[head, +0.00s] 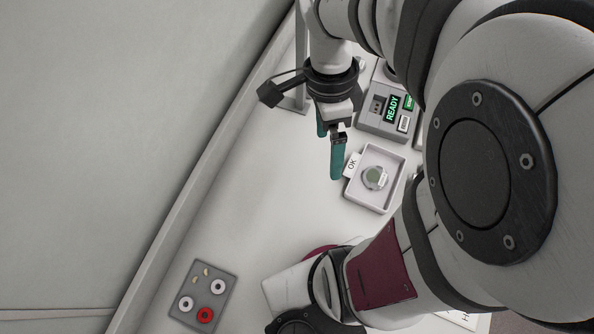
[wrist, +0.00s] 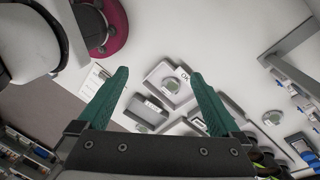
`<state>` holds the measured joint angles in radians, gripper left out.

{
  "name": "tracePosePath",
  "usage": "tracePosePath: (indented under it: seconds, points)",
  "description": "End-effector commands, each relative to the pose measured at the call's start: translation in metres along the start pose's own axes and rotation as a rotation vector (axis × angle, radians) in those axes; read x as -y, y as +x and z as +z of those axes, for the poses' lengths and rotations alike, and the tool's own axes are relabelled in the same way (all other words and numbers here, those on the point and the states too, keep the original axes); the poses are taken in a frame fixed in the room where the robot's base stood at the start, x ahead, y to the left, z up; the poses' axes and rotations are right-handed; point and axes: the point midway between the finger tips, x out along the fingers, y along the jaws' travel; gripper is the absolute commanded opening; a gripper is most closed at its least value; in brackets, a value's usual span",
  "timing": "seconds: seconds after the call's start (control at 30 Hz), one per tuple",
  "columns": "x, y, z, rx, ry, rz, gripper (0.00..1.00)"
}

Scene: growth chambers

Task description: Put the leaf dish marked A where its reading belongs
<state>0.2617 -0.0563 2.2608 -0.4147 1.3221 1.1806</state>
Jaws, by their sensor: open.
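A round dish with a grey-green centre (head: 375,177) sits inside a white square tray (head: 359,197) tagged OK. It has a small white label whose letter I cannot read. It also shows in the wrist view (wrist: 172,86), beyond my fingertips. Another round greenish dish or disc (wrist: 272,117) lies to the right in the wrist view; no mark is legible on it. A grey device (head: 371,123) shows a green READY display (head: 392,108). My gripper (head: 329,152) is open and empty, with green fingers, just left of the OK tray.
A second tray (wrist: 136,108) stands beside the OK tray in the wrist view. A grey plate with white and red rings (head: 215,286) lies at the lower left. A metal frame (wrist: 290,40) stands at the right. My arm hides much of the bench's right side; its left-middle is clear.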

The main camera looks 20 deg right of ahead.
Motion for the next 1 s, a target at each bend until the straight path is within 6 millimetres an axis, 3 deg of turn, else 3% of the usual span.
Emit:
tracePosePath:
  seconds: [0.03,0.13,0.2,0.3,1.0]
  points:
    - [-0.021,-0.007,0.022,0.024,-0.264,-0.046,1.00]
    - [-0.062,-0.010,0.055,0.060,-0.793,-0.130,1.00]
    - [-0.082,-0.008,0.069,0.070,-1.057,-0.179,1.00]
    - [-0.097,-0.005,0.078,0.072,-1.268,-0.221,1.00]
    - [-0.100,-0.004,0.079,0.071,-1.319,-0.229,1.00]
